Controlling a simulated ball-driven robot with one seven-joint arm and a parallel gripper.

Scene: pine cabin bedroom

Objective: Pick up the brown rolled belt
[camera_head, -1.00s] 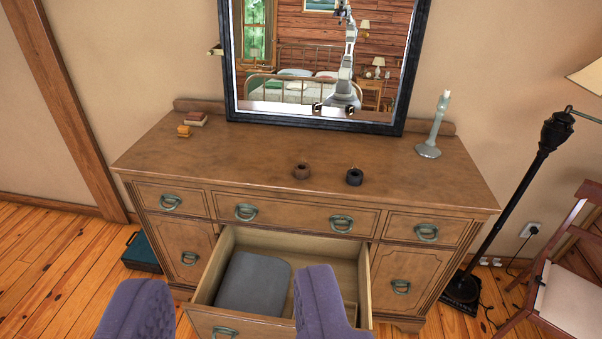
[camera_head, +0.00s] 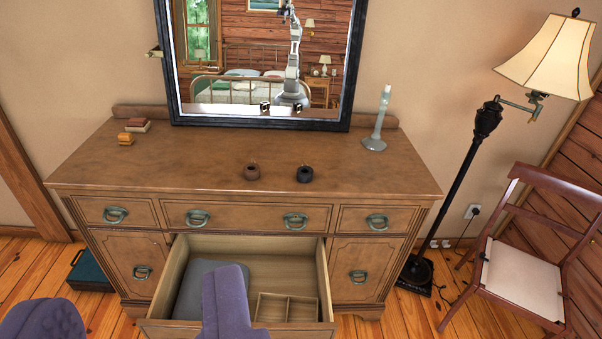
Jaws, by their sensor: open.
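The brown rolled belt (camera_head: 252,172) sits on top of the wooden dresser (camera_head: 180,160), near the middle. A black roll (camera_head: 304,174) of similar size sits a little to its right, apart from it. My gripper (camera_head: 140,312) shows as two purple fingers at the bottom left, wide apart with nothing between them. The right finger overlaps the open drawer in the picture. The gripper is nearer to me than the dresser and clear of the belt.
The open drawer (camera_head: 290,256) juts out in front, holding a grey folded item (camera_head: 192,286) and a divided wooden tray (camera_head: 290,296). A floor lamp (camera_head: 487,122) and chair (camera_head: 520,270) stand right.

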